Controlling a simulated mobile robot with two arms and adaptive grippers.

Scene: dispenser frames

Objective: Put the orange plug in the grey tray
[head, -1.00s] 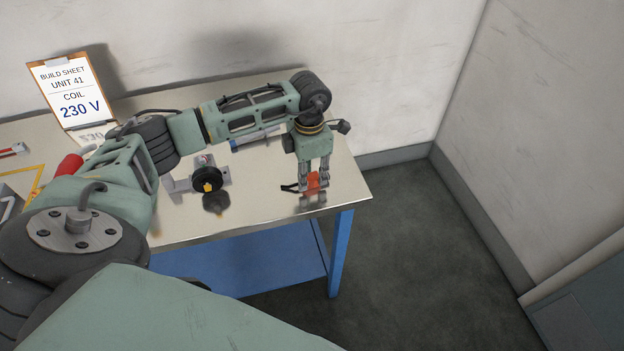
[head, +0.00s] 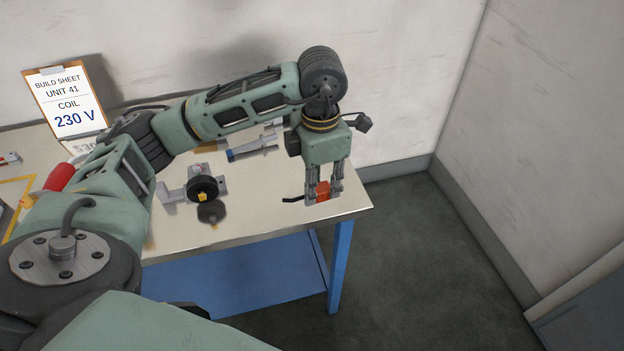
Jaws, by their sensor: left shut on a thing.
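The orange plug (head: 322,188) is between the fingers of my left gripper (head: 324,193), near the right end of the metal bench. The gripper points down and is shut on the plug. The fingers hide part of it, and a short black lead sticks out to its left. I cannot tell whether the plug is clear of the bench top. No whole grey tray shows; a grey piece (head: 5,214) at the left edge is cut off, so I cannot tell what it is. My right gripper is not in view.
A grey fixture with a black round part and yellow centre (head: 203,189) stands mid-bench. A blue and grey tool (head: 252,148) lies behind it. A clipboard sheet (head: 65,102) stands at the back left. A red cylinder (head: 60,177) is partly behind my arm. Bare bench surrounds the gripper.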

